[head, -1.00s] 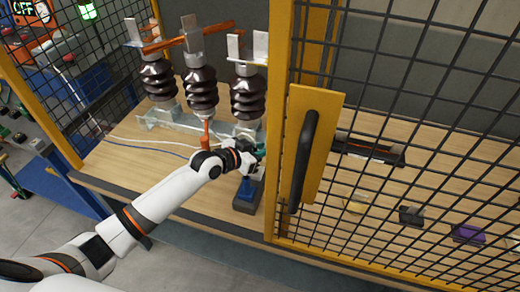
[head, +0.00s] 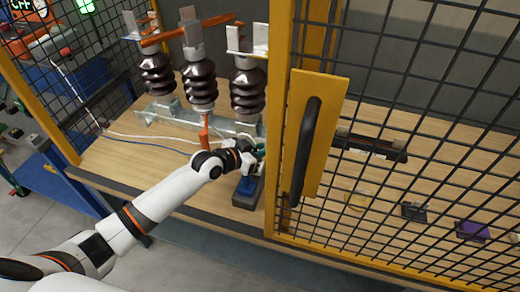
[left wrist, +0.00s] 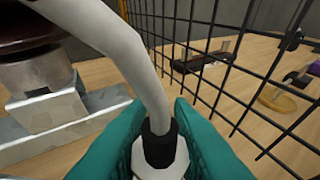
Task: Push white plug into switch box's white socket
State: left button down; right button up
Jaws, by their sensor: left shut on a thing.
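My left gripper (head: 257,155) is just behind the dark switch box (head: 240,202) in the head view. Its teal fingers are shut on the white plug (left wrist: 160,172), which shows between them in the left wrist view. A black collar joins the plug to a thick white cable (left wrist: 120,40). The switch box lies on the table near its front edge, with a blue part (head: 247,185) on top. I cannot make out the white socket, and the gap between plug and box is hidden by the gripper. My right gripper is not in view.
A yellow-framed mesh door (head: 318,120) with a black handle stands close to the right of the gripper. Dark ribbed insulators (head: 200,90) on a metal rail stand behind it. A blue cable (head: 160,147) lies on the table to the left.

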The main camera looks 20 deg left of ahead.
pick_arm(q)
jog(key=shift+f, duration=0.15)
jog(key=shift+r, duration=0.2)
jog(key=shift+r+p, duration=0.85)
jog(key=shift+p, duration=0.05)
dwell(1.1)
jog(key=shift+f+b, duration=0.7)
jog(key=shift+f, duration=0.35)
jog(key=c, duration=1.2)
grip_release()
jog(key=shift+s, duration=0.1)
jog(key=shift+f, duration=0.1)
